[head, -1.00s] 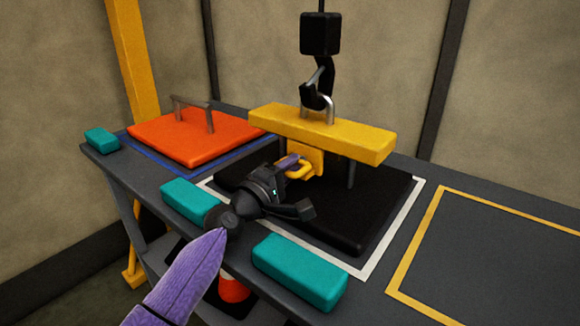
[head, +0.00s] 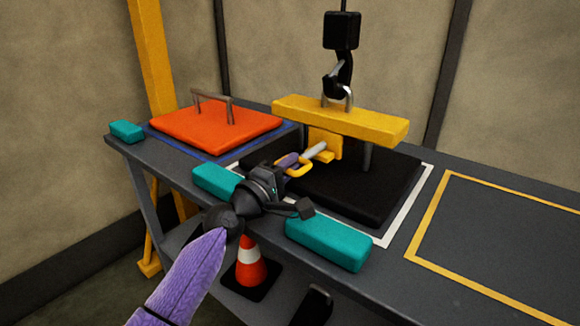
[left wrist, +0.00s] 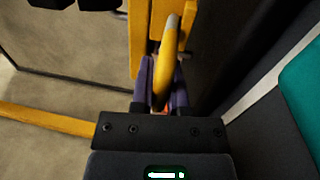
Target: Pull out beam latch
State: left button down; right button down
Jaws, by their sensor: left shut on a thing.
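The yellow beam (head: 340,120) hangs from a black hook (head: 341,80) above a black panel (head: 345,195). Under the beam is a yellow bracket (head: 325,145). The beam latch is a silver pin with a yellow ring handle (head: 299,168); its pin shows between the ring and the bracket. My left gripper (head: 290,163) is shut on the ring handle, in front of the bracket. In the left wrist view the purple fingers (left wrist: 160,88) sit either side of the yellow handle (left wrist: 166,68). I cannot tell whether the pin tip is still inside the bracket. My right gripper is not in view.
An orange panel with a grey handle (head: 216,129) lies at the left of the grey table. Teal blocks (head: 328,243) line the front edge. A yellow-outlined area (head: 500,235) at the right is empty. A traffic cone (head: 249,263) stands below.

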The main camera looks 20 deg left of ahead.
pick_arm(q)
jog(key=shift+r, duration=0.15)
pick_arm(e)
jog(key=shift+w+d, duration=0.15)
pick_arm(q)
jog(key=c, duration=0.7)
grip_release()
jog(key=shift+c, duration=0.2)
jog(key=shift+o, duration=0.6)
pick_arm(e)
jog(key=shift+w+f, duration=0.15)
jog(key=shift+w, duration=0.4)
pick_arm(q)
jog(key=p+v, duration=0.2)
jog(key=v, duration=0.8)
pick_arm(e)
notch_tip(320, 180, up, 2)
